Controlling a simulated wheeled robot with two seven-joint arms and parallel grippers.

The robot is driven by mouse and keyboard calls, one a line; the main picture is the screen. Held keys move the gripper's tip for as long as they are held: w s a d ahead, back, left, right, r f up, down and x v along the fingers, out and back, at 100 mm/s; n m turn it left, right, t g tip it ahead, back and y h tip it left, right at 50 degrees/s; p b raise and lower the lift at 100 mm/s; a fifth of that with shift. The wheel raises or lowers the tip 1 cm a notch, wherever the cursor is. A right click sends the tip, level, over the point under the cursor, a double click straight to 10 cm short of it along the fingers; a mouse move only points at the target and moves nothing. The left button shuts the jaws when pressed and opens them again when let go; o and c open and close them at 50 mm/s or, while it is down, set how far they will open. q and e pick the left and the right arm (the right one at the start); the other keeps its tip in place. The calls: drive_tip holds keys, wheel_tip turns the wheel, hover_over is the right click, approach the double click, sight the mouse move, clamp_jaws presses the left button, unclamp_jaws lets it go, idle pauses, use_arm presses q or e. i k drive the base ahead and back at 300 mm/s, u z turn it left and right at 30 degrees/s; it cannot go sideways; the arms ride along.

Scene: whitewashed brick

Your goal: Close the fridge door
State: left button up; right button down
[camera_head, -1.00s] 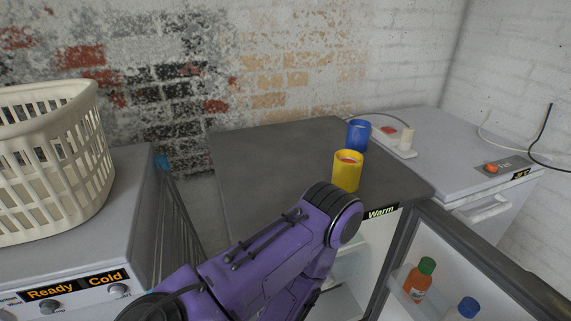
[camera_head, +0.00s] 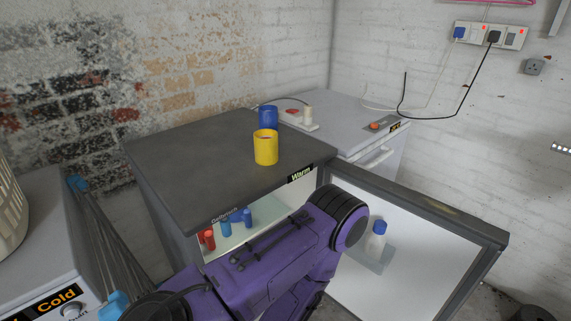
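The fridge (camera_head: 200,165) has a dark grey top and stands in the middle of the head view. Its door (camera_head: 425,265) is open and swings out to the right, showing a white inner face with a dark frame. A white bottle with a blue cap (camera_head: 376,243) stands on the door's inner shelf. Small red and blue items (camera_head: 226,228) sit inside the fridge. My purple arm crosses in front of the fridge opening and covers part of the inside and of the door. Neither gripper shows.
A yellow cup (camera_head: 266,149) and a blue cup (camera_head: 267,117) stand on the fridge top. A white chest unit (camera_head: 345,125) is behind. A washing machine (camera_head: 40,240) with a laundry basket (camera_head: 8,205) is at left, a folded rack (camera_head: 100,240) between. Sockets (camera_head: 490,36) are on the wall.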

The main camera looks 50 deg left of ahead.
sight(435, 255)
drive_tip(key=z, duration=0.85)
drive_tip(key=i, duration=0.85)
drive_tip(key=u, duration=5.1)
drive_tip(key=k, duration=0.5)
drive_tip(key=z, duration=1.55)
